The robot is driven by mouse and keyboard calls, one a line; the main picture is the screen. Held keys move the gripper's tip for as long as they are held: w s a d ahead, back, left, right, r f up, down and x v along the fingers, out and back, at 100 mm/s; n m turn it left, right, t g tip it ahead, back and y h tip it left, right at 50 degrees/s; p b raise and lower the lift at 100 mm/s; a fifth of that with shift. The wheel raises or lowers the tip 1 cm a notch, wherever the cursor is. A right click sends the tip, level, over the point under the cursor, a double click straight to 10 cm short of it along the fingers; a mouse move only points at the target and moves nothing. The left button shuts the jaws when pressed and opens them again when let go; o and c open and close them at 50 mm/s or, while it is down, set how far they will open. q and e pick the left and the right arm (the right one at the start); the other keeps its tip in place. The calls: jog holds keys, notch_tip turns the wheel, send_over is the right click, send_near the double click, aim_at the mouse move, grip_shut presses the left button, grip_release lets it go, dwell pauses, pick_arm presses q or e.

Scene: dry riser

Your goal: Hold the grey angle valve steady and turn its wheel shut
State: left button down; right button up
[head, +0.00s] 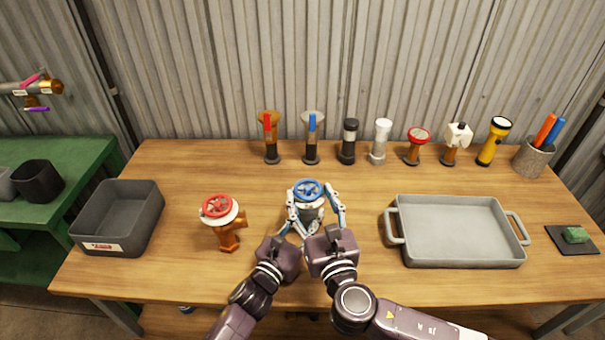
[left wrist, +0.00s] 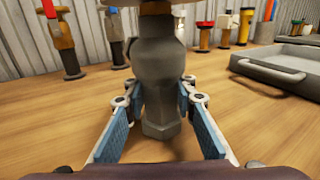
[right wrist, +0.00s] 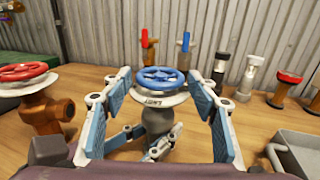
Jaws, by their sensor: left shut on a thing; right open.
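The grey angle valve (left wrist: 158,75) stands upright on the table, with a blue wheel (head: 309,188) over a pale collar on top. My left gripper (left wrist: 160,98) is shut on the valve's grey body, low down under the collar. My right gripper (right wrist: 165,88) is open, with one finger on each side of the blue wheel and a visible gap to it. In the head view the right gripper (head: 322,205) partly covers the valve body. The lower body also shows between my left fingers in the right wrist view.
An orange valve with a red wheel (head: 217,207) stands to the left, and a dark bin (head: 118,215) lies beyond it. A grey tray (head: 460,230) is on the right. Several valves and torches line the back, with a pen cup (head: 533,158) at the right end.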

aim_at(304, 179)
jog(key=x, duration=0.8)
jog(key=shift+w+a, duration=0.1)
jog(key=shift+w, duration=0.25)
jog(key=c, duration=1.3)
jog(key=shift+o, duration=0.2)
